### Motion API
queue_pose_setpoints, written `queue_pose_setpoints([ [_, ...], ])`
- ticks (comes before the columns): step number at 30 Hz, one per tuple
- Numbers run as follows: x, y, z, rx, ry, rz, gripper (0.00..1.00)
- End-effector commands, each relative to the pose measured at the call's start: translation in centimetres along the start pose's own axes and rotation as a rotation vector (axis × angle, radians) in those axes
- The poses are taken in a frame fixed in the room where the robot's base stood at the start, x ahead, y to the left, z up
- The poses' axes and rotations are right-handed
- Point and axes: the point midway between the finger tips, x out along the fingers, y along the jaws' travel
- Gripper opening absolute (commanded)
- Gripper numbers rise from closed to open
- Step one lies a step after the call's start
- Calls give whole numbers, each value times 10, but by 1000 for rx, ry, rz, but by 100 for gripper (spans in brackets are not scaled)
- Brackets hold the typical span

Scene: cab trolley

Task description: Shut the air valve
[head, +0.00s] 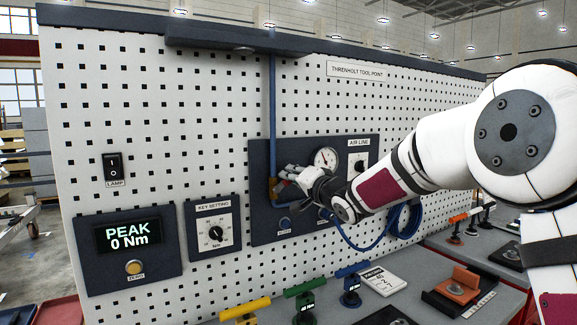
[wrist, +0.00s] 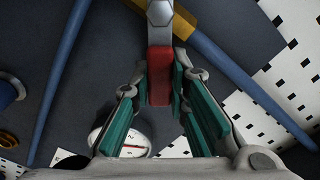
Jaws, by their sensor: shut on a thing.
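The air valve's red lever grip (wrist: 160,77) is between the teal pads of my gripper (wrist: 160,95) in the wrist view, with both pads against its sides. A grey metal part (wrist: 161,14) continues from the red grip toward the top of that view. In the head view my gripper (head: 288,177) is at the brass valve body (head: 273,191), at the foot of the blue vertical air pipe (head: 272,100). My fingers hide most of the lever there, so its exact angle is hard to tell.
A round pressure gauge (head: 326,158) is just right of my gripper on the dark AIR LINE panel (head: 262,225). A coiled blue hose (head: 403,220) hangs at lower right. Colored T-handled tools (head: 245,310) stand on the bench below. The peak display (head: 128,235) is at left.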

Motion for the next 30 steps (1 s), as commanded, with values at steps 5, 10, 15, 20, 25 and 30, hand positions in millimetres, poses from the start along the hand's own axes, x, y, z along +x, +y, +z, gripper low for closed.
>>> queue_pose_setpoints([
  [5, -2, 10, -2, 172, 4, 3, 0],
  [10, -1, 18, 0, 323, 3, 2, 0],
  [15, -1, 24, 4, 453, 3, 1, 0],
  [20, 0, 28, 6, 545, 2, 0, 0],
  [25, 0, 31, 8, 609, 2, 0, 0],
  [30, 0, 32, 10, 642, 2, 0, 0],
])
